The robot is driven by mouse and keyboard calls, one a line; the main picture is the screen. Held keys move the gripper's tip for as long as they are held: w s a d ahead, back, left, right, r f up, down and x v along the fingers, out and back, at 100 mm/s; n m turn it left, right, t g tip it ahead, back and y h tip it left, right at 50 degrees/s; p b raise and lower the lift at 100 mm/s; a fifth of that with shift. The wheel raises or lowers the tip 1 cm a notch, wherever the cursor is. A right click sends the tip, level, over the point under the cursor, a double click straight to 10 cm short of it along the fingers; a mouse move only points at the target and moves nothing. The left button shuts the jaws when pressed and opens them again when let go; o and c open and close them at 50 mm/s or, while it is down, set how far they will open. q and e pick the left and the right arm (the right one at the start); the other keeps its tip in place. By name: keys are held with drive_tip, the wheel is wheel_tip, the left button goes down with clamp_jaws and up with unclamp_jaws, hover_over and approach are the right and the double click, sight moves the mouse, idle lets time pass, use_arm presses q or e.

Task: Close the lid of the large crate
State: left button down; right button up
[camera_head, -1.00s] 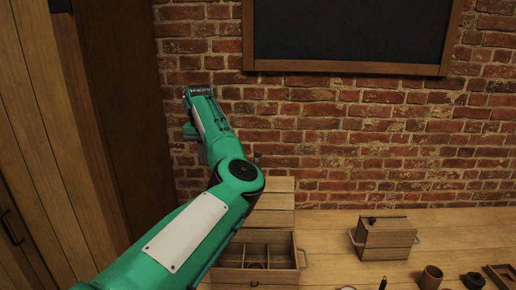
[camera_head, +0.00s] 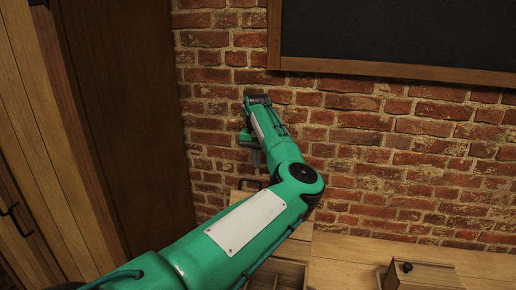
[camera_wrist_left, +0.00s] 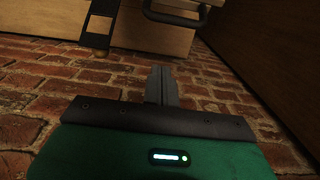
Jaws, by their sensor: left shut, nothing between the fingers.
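The large wooden crate (camera_head: 290,268) stands on the wooden surface near the brick wall, low in the head view. Its front is cut off and my left arm covers part of it. Its lid (camera_head: 242,199) stands open at the back, with a dark handle (camera_head: 250,183) on its upper edge. In the left wrist view, the wooden lid (camera_wrist_left: 145,38) and dark handle (camera_wrist_left: 178,20) show beyond the fingers. My left gripper (camera_head: 256,160) is shut and empty, close to the wall and just above the lid. Its fingers (camera_wrist_left: 161,75) appear apart from the wood. My right gripper is out of view.
A smaller wooden crate (camera_head: 425,278) with a closed top stands at the lower right. The brick wall (camera_head: 400,150) and a framed blackboard (camera_head: 400,30) are behind. A dark wooden panel (camera_head: 120,130) is at the left. Bare surface (camera_head: 345,262) lies between the crates.

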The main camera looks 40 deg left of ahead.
use_arm(q)
drive_tip(key=s+f+p, duration=0.1)
drive_tip(key=s+d+f+p, duration=0.1)
drive_tip(key=s+p, duration=0.1)
drive_tip(key=shift+s+d+f, duration=0.15)
drive_tip(key=shift+d+f, duration=0.2)
drive_tip(key=shift+f, duration=0.05)
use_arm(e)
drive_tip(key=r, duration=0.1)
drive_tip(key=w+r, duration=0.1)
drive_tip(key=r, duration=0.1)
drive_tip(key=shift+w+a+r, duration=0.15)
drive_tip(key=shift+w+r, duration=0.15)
use_arm(q)
drive_tip(key=shift+s+a+r, duration=0.1)
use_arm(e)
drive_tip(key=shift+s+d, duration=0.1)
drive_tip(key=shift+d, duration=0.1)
